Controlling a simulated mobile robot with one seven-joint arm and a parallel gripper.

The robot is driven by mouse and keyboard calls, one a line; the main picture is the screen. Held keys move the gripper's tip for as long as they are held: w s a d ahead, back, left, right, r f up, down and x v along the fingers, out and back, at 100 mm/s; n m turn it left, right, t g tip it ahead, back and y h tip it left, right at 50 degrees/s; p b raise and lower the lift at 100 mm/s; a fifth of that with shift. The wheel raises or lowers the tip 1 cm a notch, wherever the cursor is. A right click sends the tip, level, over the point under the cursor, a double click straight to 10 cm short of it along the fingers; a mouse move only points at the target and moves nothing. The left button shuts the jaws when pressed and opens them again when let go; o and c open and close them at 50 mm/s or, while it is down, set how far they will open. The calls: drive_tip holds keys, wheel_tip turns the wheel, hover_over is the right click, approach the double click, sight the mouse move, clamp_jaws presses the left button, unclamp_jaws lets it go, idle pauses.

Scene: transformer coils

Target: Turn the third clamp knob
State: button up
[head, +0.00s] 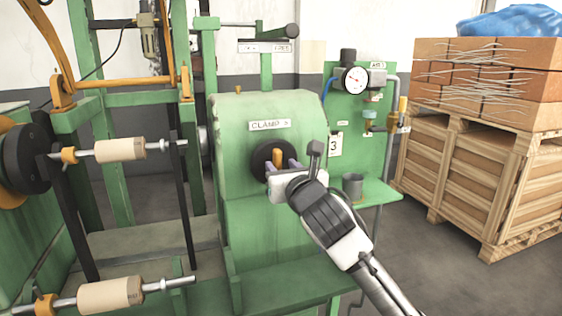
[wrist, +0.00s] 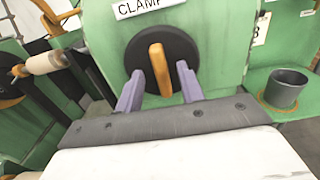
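The clamp knob is a black round disc (head: 262,163) with an upright orange grip bar (head: 278,158), on the front of a green machine housing under a label (head: 270,125) that reads "CLAMP" and a character I cannot read surely. In the wrist view the black disc (wrist: 187,50) and orange bar (wrist: 160,68) are at the top centre. My gripper (wrist: 160,88) is open, its two purple fingers on either side of the orange bar. Gaps show between the bar and both fingers. In the head view my gripper (head: 284,165) partly covers the knob.
A grey cup (head: 352,185) stands on a green shelf right of the knob; it also shows in the wrist view (wrist: 284,88). A gauge panel (head: 354,80) is above it. Spindles with pale rolls (head: 120,150) are at left. A crate (head: 470,180) with bricks stands at right.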

drive_tip(key=shift+x, duration=0.85)
drive_tip(key=shift+c, duration=0.2)
clamp_jaws()
